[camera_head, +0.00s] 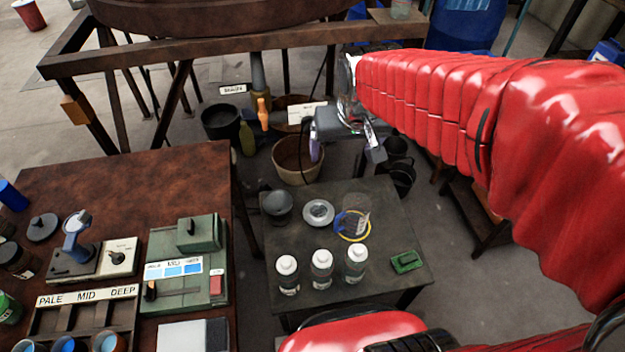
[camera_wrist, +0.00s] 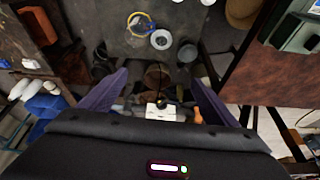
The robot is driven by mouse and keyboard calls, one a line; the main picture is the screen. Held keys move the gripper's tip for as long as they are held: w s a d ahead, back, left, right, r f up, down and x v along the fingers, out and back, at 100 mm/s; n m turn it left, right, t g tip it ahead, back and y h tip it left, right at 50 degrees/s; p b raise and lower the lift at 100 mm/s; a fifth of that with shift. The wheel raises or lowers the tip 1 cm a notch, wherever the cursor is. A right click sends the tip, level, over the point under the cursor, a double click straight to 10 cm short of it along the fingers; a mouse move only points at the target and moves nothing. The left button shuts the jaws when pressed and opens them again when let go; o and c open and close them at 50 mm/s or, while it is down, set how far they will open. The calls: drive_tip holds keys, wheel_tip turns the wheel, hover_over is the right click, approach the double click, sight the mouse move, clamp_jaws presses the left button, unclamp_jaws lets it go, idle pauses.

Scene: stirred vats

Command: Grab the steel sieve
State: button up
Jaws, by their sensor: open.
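A small round shiny metal piece (camera_head: 319,213), which looks like the steel sieve, lies on the small dark table (camera_head: 408,218). In the wrist view it shows as a pale ring with a dark centre (camera_wrist: 160,39), near the table's edge. Its mesh is too small to make out. My gripper (camera_head: 345,148) is open and empty, in the air around the table's far edge and apart from the sieve. In the wrist view my gripper's two dark purple fingers (camera_wrist: 160,78) are spread wide, with nothing held between them.
A dark grey bowl (camera_head: 277,208) stands left of the sieve. A clear jug (camera_head: 356,212) with a blue handle and yellow ring stands right. Several white-capped bottles (camera_head: 321,268) and a green block (camera_head: 406,261) are nearer. Baskets (camera_head: 296,160) stand on the floor beyond.

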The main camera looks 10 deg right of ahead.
drive_tip(key=w+f, duration=0.8)
drive_tip(key=w, duration=0.1)
drive_tip(key=w+f+g, duration=0.1)
drive_tip(key=w+f, duration=0.2)
drive_tip(key=f, duration=0.7)
drive_tip(key=w+f+m+g, duration=0.1)
drive_tip(key=w+f, duration=0.2)
drive_tip(key=f, duration=0.7)
drive_tip(key=w+f, duration=0.4)
drive_tip(key=f, duration=0.6)
drive_tip(key=shift+a+f+g, duration=0.2)
drive_tip(key=shift+f+g, duration=0.15)
drive_tip(key=shift+g, duration=0.05)
hover_over(319, 212)
drive_tip(key=shift+s+a+f, duration=0.1)
drive_tip(key=shift+s+f, duration=0.05)
drive_tip(key=shift+f, duration=1.25)
drive_tip(key=shift+s+d+f, duration=0.1)
drive_tip(key=shift+s+f, duration=0.05)
drive_tip(key=shift+f, duration=1.3)
drive_tip(key=shift+s+a+f, duration=0.1)
drive_tip(key=shift+s+f, duration=0.05)
drive_tip(key=shift+f, duration=1.25)
drive_tip(key=shift+w+f, duration=0.2)
drive_tip(key=shift+f, duration=1.1)
drive_tip(key=shift+w+f, duration=0.15)
drive_tip(key=shift+f, duration=1.1)
